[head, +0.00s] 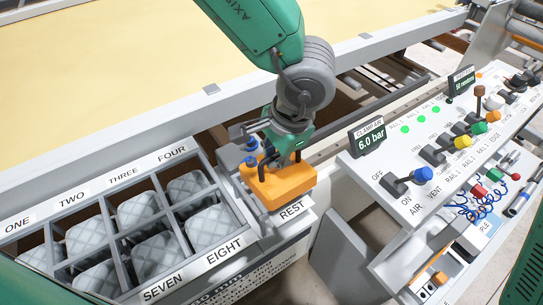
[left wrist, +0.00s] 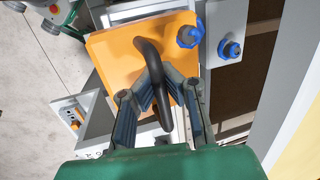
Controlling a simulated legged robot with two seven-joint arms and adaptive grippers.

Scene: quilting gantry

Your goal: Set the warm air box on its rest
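The warm air box (head: 280,186) is an orange block with a black loop handle. In the head view it is over the pale plate marked REST (head: 293,211); I cannot tell whether it touches the plate. My left gripper (head: 281,157) comes down from above onto the handle. In the left wrist view, the box (left wrist: 115,55) shows its flat top and a blue knob. The fingers of my left gripper (left wrist: 163,85) close in on both sides of the handle (left wrist: 148,52) and look shut on it. The box's underside is hidden. My right gripper is not in view.
A divided tray (head: 110,226) with several quilted grey pads stands left of the box. A control panel (head: 420,205) with coloured levers and a 6.0 bar display (head: 370,139) is at the right. A pale yellow surface (head: 110,80) fills the back.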

